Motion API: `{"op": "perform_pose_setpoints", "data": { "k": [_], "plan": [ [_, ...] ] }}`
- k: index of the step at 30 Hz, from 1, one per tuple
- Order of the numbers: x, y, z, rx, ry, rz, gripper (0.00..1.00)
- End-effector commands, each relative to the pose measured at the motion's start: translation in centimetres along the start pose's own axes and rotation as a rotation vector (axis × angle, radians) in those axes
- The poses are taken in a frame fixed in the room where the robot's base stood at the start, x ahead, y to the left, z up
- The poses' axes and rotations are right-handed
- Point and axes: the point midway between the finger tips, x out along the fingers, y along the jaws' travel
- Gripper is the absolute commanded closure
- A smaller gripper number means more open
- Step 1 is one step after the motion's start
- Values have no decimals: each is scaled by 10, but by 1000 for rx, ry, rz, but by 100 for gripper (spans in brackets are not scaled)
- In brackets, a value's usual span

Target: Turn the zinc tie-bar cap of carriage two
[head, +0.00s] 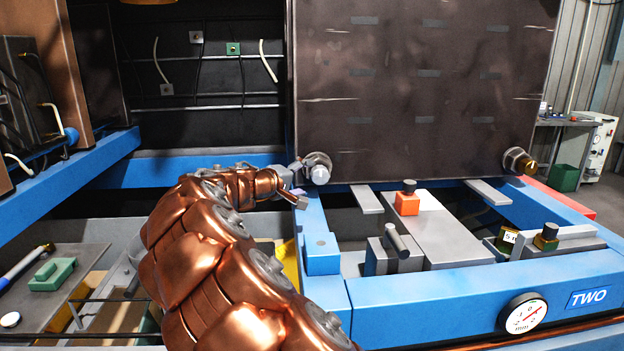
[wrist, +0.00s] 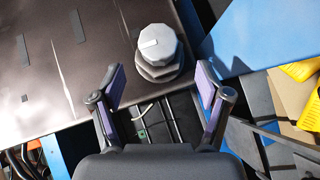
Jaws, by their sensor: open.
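The zinc cap (head: 319,170) is a silver-grey faceted knob at the lower left corner of a big dark plate on the blue carriage frame marked TWO. In the wrist view the zinc cap (wrist: 160,46) is upper centre, with a pale mark on its face and a wider collar around it. My gripper (head: 294,182) is just left of the cap in the head view. In the wrist view my gripper (wrist: 160,84) is open and empty. Its two purple-padded fingers point toward the cap, which lies beyond the tips, roughly centred between them. I see no contact.
A brass cap (head: 522,162) sits at the plate's lower right corner. The blue frame (head: 440,302) carries a dial gauge (head: 523,313). An orange block (head: 407,203) and grey blocks stand inside it. The dark plate (head: 420,90) rises close behind the cap.

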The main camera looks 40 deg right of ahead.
Motion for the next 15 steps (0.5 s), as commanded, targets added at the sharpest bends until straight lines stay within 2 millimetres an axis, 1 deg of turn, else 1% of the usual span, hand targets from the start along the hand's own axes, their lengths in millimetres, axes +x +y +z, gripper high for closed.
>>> {"op": "perform_pose_setpoints", "data": {
  "k": [2, 9, 15],
  "plan": [
    [12, 4, 2, 0, -7, 0, 24],
    [49, 4, 5, 1, -14, -1, 24],
    [68, 4, 4, 3, -9, 1, 24]
  ]
}}
